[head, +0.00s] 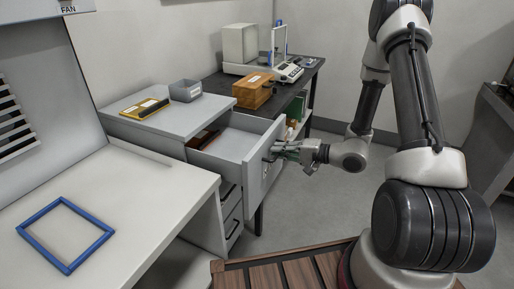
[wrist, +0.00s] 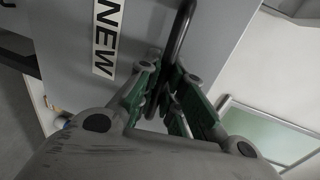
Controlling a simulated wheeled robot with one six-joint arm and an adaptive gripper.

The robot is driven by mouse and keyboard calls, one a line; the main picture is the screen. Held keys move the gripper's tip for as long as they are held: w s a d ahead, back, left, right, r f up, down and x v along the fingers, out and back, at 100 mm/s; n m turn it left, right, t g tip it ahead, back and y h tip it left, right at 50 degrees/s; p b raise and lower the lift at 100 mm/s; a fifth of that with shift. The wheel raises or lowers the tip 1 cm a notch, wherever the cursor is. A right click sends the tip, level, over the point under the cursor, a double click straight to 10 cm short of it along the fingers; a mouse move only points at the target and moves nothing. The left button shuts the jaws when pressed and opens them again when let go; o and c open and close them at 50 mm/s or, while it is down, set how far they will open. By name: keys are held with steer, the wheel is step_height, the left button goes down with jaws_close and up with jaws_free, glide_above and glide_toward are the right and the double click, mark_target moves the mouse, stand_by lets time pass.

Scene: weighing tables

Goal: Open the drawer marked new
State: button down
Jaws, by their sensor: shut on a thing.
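The drawer (head: 232,144) marked NEW is pulled out from the white cabinet in the head view, and its inside shows. A brown item (head: 207,137) lies at its left rear; I cannot tell what it is. In the wrist view, the drawer front (wrist: 150,35) carries a white label (wrist: 107,40) reading NEW. Its dark bar handle (wrist: 180,35) runs down between my gripper's fingers. My gripper (head: 275,152) is at the drawer front and shut on the handle; its green-padded fingers (wrist: 170,100) show close up in the wrist view.
More drawers with dark handles (head: 233,231) sit below. A yellow item (head: 144,108) and a grey bin (head: 185,91) are on the cabinet top. A wooden box (head: 254,92) and a balance (head: 287,73) stand on the dark table behind. A blue frame (head: 66,235) lies on the white bench. Floor right of the drawer is clear.

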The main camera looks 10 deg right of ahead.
steer(key=f+v, duration=0.3)
steer(key=v, duration=1)
steer(key=shift+s+d, duration=0.35)
steer(key=shift+d, duration=0.25)
steer(key=shift+r, duration=0.15)
steer(key=c, duration=1.5)
jaws_free()
steer(key=shift+c, duration=0.2)
steer(key=v, duration=1.2)
steer(key=shift+d, duration=0.1)
